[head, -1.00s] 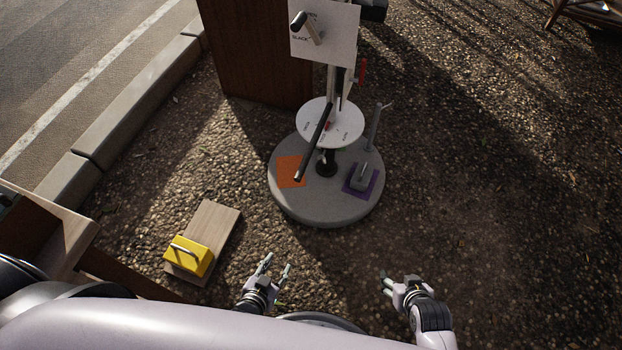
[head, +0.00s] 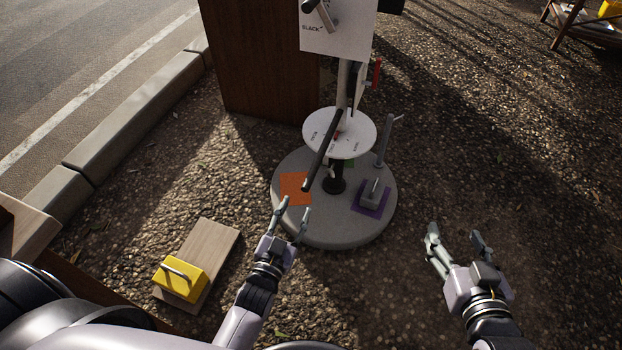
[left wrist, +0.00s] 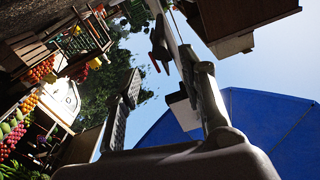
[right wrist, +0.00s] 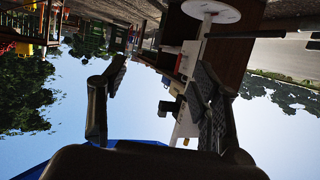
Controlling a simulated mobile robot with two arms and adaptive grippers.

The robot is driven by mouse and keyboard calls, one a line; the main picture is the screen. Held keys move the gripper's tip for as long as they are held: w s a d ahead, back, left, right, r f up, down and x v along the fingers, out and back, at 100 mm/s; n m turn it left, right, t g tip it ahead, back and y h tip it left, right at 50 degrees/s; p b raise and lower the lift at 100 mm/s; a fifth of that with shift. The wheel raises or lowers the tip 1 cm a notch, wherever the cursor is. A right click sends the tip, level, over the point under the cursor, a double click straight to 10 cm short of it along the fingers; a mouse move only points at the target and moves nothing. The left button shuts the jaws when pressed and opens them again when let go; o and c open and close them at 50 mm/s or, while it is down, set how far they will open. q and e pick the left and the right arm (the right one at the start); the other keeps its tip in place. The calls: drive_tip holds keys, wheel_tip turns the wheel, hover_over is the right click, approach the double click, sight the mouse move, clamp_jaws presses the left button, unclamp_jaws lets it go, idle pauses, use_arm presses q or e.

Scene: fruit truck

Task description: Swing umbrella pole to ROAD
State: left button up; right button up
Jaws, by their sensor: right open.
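The umbrella pole (head: 343,92) stands upright on a round grey base (head: 340,232). A white round dial plate (head: 352,143) with small lettering sits low on it. A dark bar handle (head: 322,150) slants from the plate down toward the front left, ending above the orange square. My left gripper (head: 293,205) is open and empty, just in front of and below the handle's lower end, apart from it. My right gripper (head: 455,232) is open and empty, over the gravel right of the base. A blue umbrella canopy (left wrist: 255,125) shows in the left wrist view.
An orange square (head: 296,188) and a purple square (head: 371,198) with a grey block (head: 371,191) lie on the base. A yellow block (head: 180,278) with a handle lies on a wooden board (head: 214,246) at left. A white panel (head: 338,30) marked SLACK is above. The road is far left.

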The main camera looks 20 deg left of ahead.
sight(303, 192)
use_arm(q)
drive_tip(key=w+b, duration=0.1)
drive_tip(key=w, duration=0.5)
drive_tip(key=shift+w+d, duration=0.1)
drive_tip(key=shift+w, duration=0.15)
drive_tip(key=w+b, duration=0.1)
drive_tip(key=w, duration=0.4)
drive_tip(key=shift+d+b, duration=0.1)
drive_tip(key=shift+b, duration=0.25)
drive_tip(key=shift+w, duration=0.2)
use_arm(e)
wheel_tip(303, 192, up, 13)
drive_tip(key=a+t+y, duration=0.2)
drive_tip(key=t, duration=0.6)
drive_tip(key=shift+w+r+y, duration=0.15)
drive_tip(key=shift+w+y, duration=0.25)
use_arm(q)
clamp_jaws()
